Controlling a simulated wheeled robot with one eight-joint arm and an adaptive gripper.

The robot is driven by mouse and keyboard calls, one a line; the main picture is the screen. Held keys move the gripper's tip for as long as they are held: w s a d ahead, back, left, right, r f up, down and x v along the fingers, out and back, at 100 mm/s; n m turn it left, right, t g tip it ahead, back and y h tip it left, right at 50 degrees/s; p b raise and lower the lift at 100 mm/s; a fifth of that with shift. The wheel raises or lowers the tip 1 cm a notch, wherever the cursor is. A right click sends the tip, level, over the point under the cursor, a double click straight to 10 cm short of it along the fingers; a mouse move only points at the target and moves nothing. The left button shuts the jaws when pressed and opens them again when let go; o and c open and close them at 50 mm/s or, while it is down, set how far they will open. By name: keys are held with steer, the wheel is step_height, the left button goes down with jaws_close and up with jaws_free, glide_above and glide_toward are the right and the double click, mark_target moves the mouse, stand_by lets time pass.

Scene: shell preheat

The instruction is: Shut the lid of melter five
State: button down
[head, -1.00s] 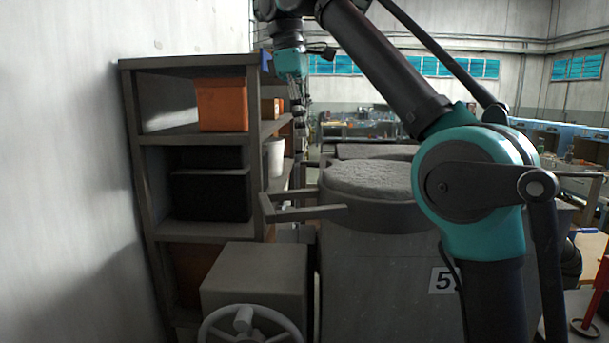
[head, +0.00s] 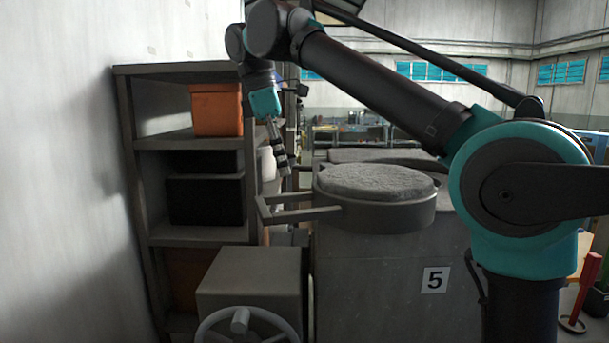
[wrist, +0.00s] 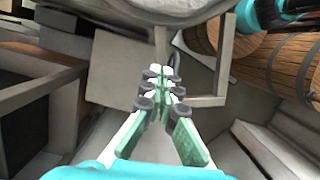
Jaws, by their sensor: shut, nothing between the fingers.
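Melter five is a grey body with a "5" label (head: 434,280). A round lid (head: 388,217) with a rough grey pad (head: 375,182) facing up lies flat at its top. A grey frame-like handle (head: 300,215) sticks out from the lid to the left; it also shows in the wrist view (wrist: 205,101). My gripper (head: 286,178) is shut and empty, pointing down just behind the handle in the head view. In the wrist view my shut fingers (wrist: 162,77) are beside the handle's bars; I cannot tell whether they touch.
A dark shelf (head: 190,143) with an orange bin (head: 217,110) and a black box (head: 205,200) stands close on the left. A grey box with a handwheel (head: 247,325) stands in front. Wooden barrels (wrist: 262,60) show in the wrist view.

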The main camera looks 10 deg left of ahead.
mark_target(310, 193)
steer(key=x, duration=0.3)
steer(key=shift+d, duration=0.1)
steer(key=d, duration=0.2)
steer(key=shift+w+d+r, duration=0.2)
steer(key=shift+w+d, duration=0.05)
steer(key=shift+w, duration=0.15)
steer(key=shift+w+d, duration=0.2)
steer(key=shift+d, duration=0.35)
